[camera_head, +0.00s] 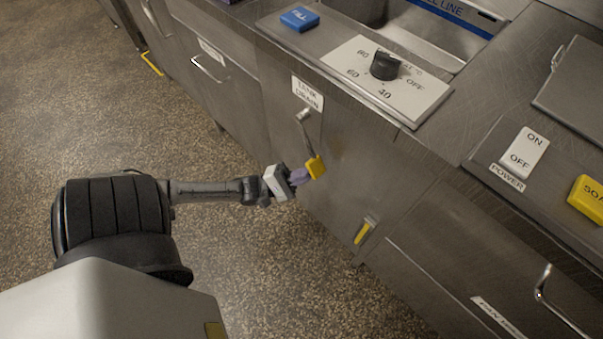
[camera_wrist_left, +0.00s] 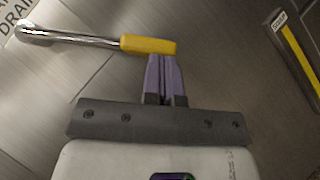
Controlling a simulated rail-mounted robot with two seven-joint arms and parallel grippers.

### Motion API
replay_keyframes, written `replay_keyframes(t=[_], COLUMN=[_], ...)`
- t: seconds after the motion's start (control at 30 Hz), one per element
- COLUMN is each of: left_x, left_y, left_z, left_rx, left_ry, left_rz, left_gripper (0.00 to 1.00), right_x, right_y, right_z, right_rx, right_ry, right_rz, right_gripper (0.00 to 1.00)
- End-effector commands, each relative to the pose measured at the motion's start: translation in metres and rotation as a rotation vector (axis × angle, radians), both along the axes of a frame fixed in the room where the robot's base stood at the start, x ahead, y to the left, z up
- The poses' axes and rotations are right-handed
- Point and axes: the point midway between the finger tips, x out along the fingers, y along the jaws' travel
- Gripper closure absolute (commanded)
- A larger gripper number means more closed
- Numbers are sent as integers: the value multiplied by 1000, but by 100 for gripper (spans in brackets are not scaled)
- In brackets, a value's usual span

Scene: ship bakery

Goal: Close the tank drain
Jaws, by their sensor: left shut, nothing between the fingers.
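The tank drain lever has a metal shaft and a yellow grip (camera_head: 316,167), and hangs from its pivot below the "TANK DRAIN" label (camera_head: 308,93) on the steel cabinet front. In the left wrist view the yellow grip (camera_wrist_left: 148,45) points right, with the pivot at the left. My left gripper (camera_head: 299,177) is at the lever's lower end, on its left side in the head view. Its purple fingers (camera_wrist_left: 164,62) are shut and empty, with their tips at or against the yellow grip; contact is hard to tell. My right gripper is not in view.
A yellow-marked handle (camera_head: 364,232) labelled in small print sits lower on the cabinet front. Above are a temperature knob (camera_head: 385,66), a blue FILL button (camera_head: 299,18), a power switch (camera_head: 528,150) and a yellow button (camera_head: 588,197). Drawer handles stick out. The floor at left is clear.

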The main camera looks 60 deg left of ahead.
Motion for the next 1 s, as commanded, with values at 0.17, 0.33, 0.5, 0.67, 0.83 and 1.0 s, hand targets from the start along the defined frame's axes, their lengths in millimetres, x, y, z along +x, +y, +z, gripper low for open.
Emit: replay_keyframes(t=[0.17,0.33,0.5,0.67,0.83,1.0], left_x=[5,11,17,21,24,26], left_y=[-12,-30,-47,-61,-72,-79], left_z=[10,23,39,56,74,91], left_rx=[-81,-216,-371,-512,-649,-763], left_ry=[-29,-75,-125,-173,-218,-255], left_rz=[-1,-1,-1,0,-1,-1], left_gripper=[100,100,100,100,100,100], right_x=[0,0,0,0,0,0], right_y=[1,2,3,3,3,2], right_z=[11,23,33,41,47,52], right_rx=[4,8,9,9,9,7], right_ry=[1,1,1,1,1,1], right_rz=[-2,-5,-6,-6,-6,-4], right_gripper=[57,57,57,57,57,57])
